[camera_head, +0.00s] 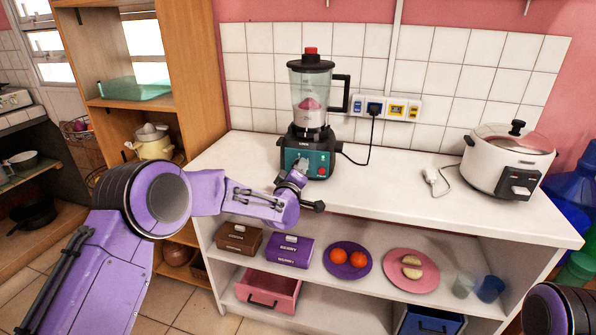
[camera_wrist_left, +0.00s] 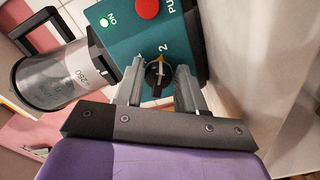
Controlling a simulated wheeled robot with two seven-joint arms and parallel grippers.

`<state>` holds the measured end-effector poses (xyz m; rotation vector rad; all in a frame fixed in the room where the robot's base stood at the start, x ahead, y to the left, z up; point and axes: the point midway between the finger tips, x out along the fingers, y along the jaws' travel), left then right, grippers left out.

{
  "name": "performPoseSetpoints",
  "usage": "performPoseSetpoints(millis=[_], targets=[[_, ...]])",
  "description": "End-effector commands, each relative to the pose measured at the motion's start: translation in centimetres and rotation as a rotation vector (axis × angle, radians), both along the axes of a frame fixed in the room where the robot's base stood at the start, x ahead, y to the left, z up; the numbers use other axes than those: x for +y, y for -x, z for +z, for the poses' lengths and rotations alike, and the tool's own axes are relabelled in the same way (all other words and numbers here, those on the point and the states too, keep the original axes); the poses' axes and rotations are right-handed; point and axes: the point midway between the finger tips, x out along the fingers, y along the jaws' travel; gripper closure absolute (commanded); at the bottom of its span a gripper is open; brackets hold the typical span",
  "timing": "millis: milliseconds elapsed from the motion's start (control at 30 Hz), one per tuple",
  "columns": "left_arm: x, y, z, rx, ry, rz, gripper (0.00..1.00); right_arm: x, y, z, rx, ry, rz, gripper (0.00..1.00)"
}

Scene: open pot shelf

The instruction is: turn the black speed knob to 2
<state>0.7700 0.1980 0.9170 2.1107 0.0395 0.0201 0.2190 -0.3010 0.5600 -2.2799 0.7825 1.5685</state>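The blender (camera_head: 311,105) stands on the white counter with a teal front panel (camera_head: 319,161). In the left wrist view, the black speed knob (camera_wrist_left: 154,76) is on that panel (camera_wrist_left: 126,27). An orange mark shows at the knob's upper edge, close to the printed 2. My left gripper (camera_head: 301,165) is at the front of the panel. In the left wrist view its fingers (camera_wrist_left: 159,78) are apart, one on each side of the knob, with a small gap visible. In the head view the gripper hides the knob. My right gripper is out of view.
A green ON light (camera_wrist_left: 103,22) and a red button (camera_wrist_left: 147,8) are on the panel near the knob. A black cord runs to the wall socket (camera_head: 375,107). A white cooker (camera_head: 490,168) stands at the right. The counter (camera_head: 400,185) between is mostly clear.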

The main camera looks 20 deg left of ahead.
Motion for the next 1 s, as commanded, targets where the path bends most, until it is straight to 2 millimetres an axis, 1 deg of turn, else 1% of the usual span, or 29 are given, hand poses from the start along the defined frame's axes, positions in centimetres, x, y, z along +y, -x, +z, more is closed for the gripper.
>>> performPoseSetpoints(millis=[67, 333, 433, 567, 700, 800, 900, 1000], targets=[[0.0, 0.0, -0.1, 0.001, 0.0, 0.0, 0.41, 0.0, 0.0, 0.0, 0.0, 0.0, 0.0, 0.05], [0.0, 0.1, 0.0, -0.001, 0.001, 0.001, 0.41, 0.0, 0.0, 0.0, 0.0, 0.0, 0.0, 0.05], [0.0, 0.9, 0.0, -0.001, 0.001, -0.001, 0.41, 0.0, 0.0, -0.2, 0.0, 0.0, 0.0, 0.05], [-0.1, 3.5, -0.1, 0.0, 0.0, 0.0, 0.41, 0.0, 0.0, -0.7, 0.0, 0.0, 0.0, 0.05], [-0.3, 6.8, -0.1, 0.001, 0.0, -0.001, 0.41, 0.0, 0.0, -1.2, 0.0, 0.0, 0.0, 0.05], [-0.3, 8.8, -0.1, 0.0, 0.001, 0.0, 0.41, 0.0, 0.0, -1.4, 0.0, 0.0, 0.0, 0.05], [-0.4, 10.0, -0.1, 0.0, 0.001, 0.0, 0.41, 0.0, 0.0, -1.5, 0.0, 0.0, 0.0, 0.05], [-0.4, 10.5, 0.0, 0.0, 0.0, 0.0, 0.41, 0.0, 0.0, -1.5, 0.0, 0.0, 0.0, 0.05]])
